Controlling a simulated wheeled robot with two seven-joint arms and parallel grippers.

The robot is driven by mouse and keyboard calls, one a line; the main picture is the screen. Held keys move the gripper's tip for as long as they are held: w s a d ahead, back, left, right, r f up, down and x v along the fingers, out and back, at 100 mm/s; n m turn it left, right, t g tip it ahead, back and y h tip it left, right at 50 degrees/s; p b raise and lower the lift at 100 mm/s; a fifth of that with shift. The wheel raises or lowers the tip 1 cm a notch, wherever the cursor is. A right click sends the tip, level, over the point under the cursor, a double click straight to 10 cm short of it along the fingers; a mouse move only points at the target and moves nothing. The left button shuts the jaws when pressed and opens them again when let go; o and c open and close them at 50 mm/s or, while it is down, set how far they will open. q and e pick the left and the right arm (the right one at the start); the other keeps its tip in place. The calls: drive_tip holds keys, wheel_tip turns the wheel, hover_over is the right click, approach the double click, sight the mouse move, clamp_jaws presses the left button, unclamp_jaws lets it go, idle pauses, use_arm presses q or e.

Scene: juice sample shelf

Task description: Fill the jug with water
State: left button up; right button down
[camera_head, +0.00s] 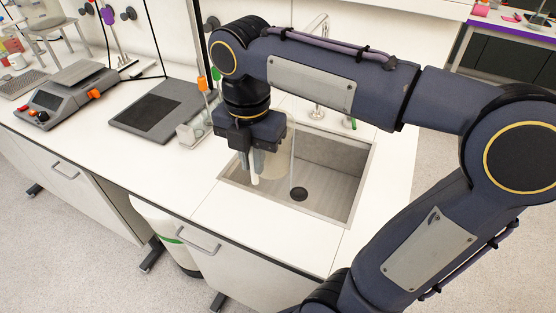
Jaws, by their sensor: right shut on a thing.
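My right gripper (254,172) points down over the left part of the sink (333,188). It is shut on a pale, translucent jug (282,160), which shows just to the right of the fingers. A white strip between the fingers looks like the jug's handle. The gripper and forearm hide much of the jug, and I cannot tell whether it holds water or touches the sink floor. The tap (317,110) stands at the back edge of the sink, partly hidden behind my arm. My left gripper is out of view.
A dark flat plate device (158,112) and a small rack with orange-capped items (193,130) are left of the sink. A grey balance (65,95) is farther left. The counter front left of the sink is clear. A dark drain (299,193) shows in the basin.

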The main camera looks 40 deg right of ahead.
drive_tip(key=shift+d, duration=0.25)
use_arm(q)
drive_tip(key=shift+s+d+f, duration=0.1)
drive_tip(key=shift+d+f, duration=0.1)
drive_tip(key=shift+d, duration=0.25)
use_arm(e)
drive_tip(key=shift+w+d, duration=0.65)
drive_tip(key=shift+d, duration=0.35)
drive_tip(key=shift+w+d, duration=0.6)
drive_tip(key=shift+d, duration=0.4)
